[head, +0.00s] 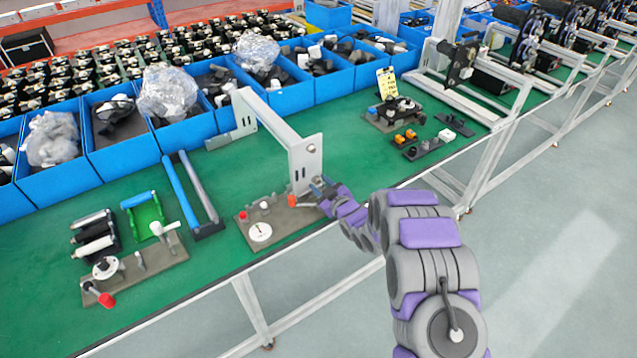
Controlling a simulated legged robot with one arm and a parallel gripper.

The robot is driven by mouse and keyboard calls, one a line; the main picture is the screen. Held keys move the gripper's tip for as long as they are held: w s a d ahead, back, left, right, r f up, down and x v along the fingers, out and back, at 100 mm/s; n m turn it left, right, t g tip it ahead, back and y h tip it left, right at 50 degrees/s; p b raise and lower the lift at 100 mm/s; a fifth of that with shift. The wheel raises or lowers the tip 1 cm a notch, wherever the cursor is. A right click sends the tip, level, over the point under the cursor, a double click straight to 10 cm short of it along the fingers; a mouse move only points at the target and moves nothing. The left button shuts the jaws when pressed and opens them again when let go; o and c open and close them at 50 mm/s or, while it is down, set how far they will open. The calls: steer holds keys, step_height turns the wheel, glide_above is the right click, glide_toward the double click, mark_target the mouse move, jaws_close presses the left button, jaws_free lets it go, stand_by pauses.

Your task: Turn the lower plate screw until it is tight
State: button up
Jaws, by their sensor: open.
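A pale upright plate (306,164) stands at the near end of a white bar frame on the green bench. A round dark screw or hole (311,148) shows high on the plate. Small dark marks show lower on its left side, too small to tell as screws. My gripper (318,186) is open at the plate's lower right, close to its face. I cannot tell whether the fingers touch the plate or surround a screw. The lower plate screw is not clearly seen; my gripper may cover it.
A grey fixture board (284,224) with a white dial (260,232) and red knobs (292,201) lies at the plate's foot. Another fixture (137,268) stands at left, beside two long bars (190,190). Blue bins (106,140) line the back.

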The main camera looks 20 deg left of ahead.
stand_by(0.8)
jaws_close()
steer(key=shift+r+m+p, duration=0.15)
steer(key=shift+m+p, duration=0.25)
steer(key=shift+p, duration=0.75)
steer(key=m+p, duration=0.3)
steer(key=p, duration=0.2)
steer(key=shift+w+m+g, duration=0.1)
steer(key=shift+m+g, duration=0.2)
steer(key=shift+g, duration=0.1)
steer(key=m+y+p, duration=0.1)
steer(key=m+p, duration=0.1)
steer(key=p, duration=0.1)
steer(key=shift+g, duration=0.3)
steer(key=shift+f+m+p, duration=0.25)
steer(key=shift+m+p, duration=0.1)
steer(key=shift+m, duration=0.65)
